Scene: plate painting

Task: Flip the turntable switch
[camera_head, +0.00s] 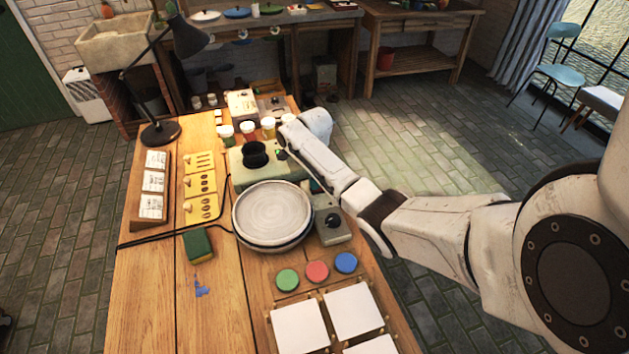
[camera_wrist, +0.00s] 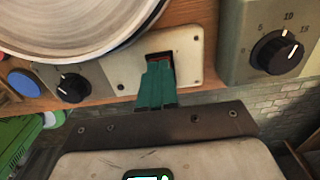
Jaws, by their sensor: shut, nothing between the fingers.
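The turntable (camera_head: 272,213) is a pale round disc on the workbench; its edge fills the upper left of the wrist view (camera_wrist: 70,25). Beside it a pale metal plate (camera_wrist: 187,48) holds a dark red switch (camera_wrist: 160,57) in a recess. My gripper (camera_wrist: 158,66) has teal fingers, shut together and empty. Their tips are at the switch and cover its lower part; whether they touch it I cannot tell. In the head view, a bit of teal at my gripper (camera_head: 317,186) shows just right of the turntable, and my arm hides the switch.
A grey box with a black knob (camera_head: 333,220) stands right of the turntable; a green box with a black cup (camera_head: 255,152) is behind it. Colored discs (camera_head: 317,271) and white tiles (camera_head: 300,326) lie in front. A sponge (camera_head: 199,245) and lamp (camera_head: 160,130) are left.

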